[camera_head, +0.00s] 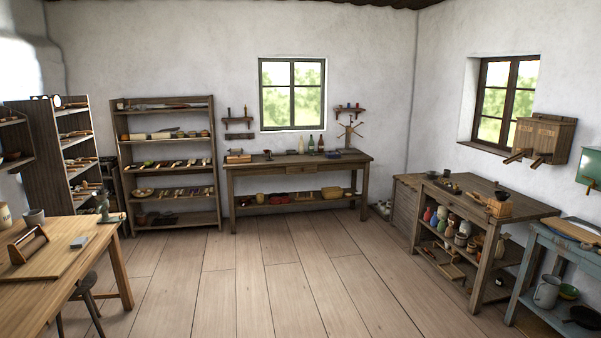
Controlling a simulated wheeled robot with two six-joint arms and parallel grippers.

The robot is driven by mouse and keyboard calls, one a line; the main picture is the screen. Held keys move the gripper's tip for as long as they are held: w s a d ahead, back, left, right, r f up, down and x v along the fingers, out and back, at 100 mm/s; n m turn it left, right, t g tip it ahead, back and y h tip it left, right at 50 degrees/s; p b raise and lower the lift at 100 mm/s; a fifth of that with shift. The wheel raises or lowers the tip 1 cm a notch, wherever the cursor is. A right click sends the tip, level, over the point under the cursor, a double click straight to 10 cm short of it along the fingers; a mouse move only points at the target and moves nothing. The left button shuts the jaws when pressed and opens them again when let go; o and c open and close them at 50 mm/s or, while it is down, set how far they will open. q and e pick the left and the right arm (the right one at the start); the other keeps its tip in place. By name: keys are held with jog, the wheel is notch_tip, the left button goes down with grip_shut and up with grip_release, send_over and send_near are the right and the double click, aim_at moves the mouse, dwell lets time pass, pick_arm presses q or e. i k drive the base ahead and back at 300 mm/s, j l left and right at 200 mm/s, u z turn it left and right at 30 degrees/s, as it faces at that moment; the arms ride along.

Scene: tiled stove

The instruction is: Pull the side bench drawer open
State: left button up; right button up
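Neither of my grippers is in view. A wooden bench (350,158) stands against the back wall under the window. A small drawer front (301,169) sits in the middle of its apron and looks shut. A second wooden bench (535,209) stands along the right wall, with open shelves of jars; no drawer on it can be made out clearly. I cannot tell from the picture alone which of these is the side bench.
The plank floor (265,270) is clear in the middle. A wooden table (85,255) with a stool (85,290) stands at the near left. Shelving racks (165,187) stand at the back left. A blue-grey table (565,245) stands at the near right.

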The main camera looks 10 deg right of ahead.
aim_at(306, 168)
jog(key=i, duration=2.2)
jog(key=i+j, duration=0.1)
jog(key=i, duration=0.8)
jog(key=i+z, duration=0.1)
jog(key=i, duration=0.75)
jog(key=i+z, duration=0.25)
jog(key=i, duration=0.35)
jog(key=i+z, duration=0.2)
jog(key=i, duration=0.45)
jog(key=i+j+z, duration=0.25)
jog(key=i, duration=0.35)
jog(key=i+l, duration=0.1)
jog(key=i, duration=0.75)
jog(key=i+u, duration=0.1)
jog(key=i, duration=0.75)
jog(key=i+z, duration=0.15)
jog(key=z, duration=0.25)
